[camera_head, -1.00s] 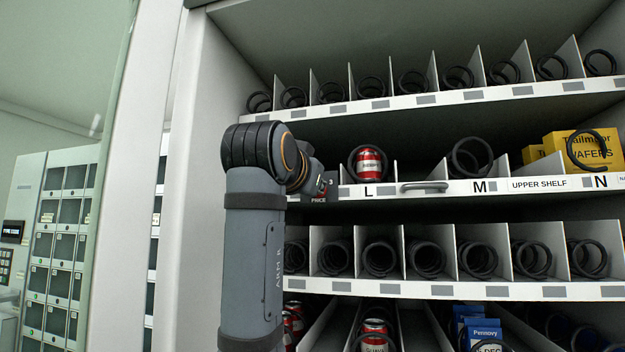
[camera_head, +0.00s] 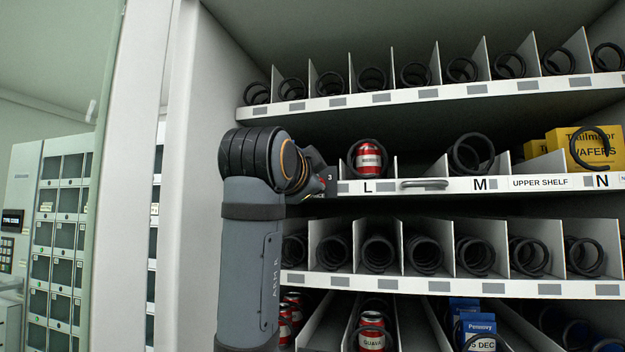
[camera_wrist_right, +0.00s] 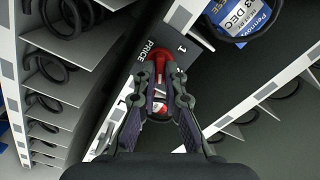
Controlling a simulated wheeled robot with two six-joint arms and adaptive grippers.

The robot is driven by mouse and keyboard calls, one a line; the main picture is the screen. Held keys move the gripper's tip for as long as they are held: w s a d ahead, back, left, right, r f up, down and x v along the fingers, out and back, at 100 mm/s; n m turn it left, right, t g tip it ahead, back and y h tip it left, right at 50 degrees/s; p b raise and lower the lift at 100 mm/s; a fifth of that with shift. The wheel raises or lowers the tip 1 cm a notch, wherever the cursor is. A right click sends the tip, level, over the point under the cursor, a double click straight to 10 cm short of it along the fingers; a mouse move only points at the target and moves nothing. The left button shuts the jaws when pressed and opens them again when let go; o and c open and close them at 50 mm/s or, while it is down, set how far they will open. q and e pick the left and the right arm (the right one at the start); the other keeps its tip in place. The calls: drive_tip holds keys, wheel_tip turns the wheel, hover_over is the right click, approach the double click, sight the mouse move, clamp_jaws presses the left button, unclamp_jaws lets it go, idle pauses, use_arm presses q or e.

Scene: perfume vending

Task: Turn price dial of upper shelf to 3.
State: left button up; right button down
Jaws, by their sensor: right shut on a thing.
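The upper shelf's front strip (camera_head: 460,187) carries the letters L, M and N and an UPPER SHELF label (camera_head: 540,183). At its left end is the price plate with a visible digit 3 (camera_head: 330,177). My right gripper (camera_wrist_right: 160,88) is shut on the red price dial (camera_wrist_right: 157,56) in the right wrist view. The word PRICE (camera_wrist_right: 143,62) and a digit 1 (camera_wrist_right: 182,47) show on the plate beside it. The fingers cover much of the dial, so its setting cannot be read. My left gripper is not in view.
A grey handle (camera_head: 424,184) sticks out from the shelf strip right of the dial. A red can (camera_head: 369,159) stands in a coil behind the L. Yellow wafer boxes (camera_head: 590,148) stand at the right. The cabinet's side wall (camera_head: 213,100) is left of my arm.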

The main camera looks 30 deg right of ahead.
drive_tip(key=shift+m, duration=0.3)
drive_tip(key=c, duration=1.4)
unclamp_jaws()
drive_tip(key=shift+c, duration=0.2)
wheel_tip(320, 180, up, 10)
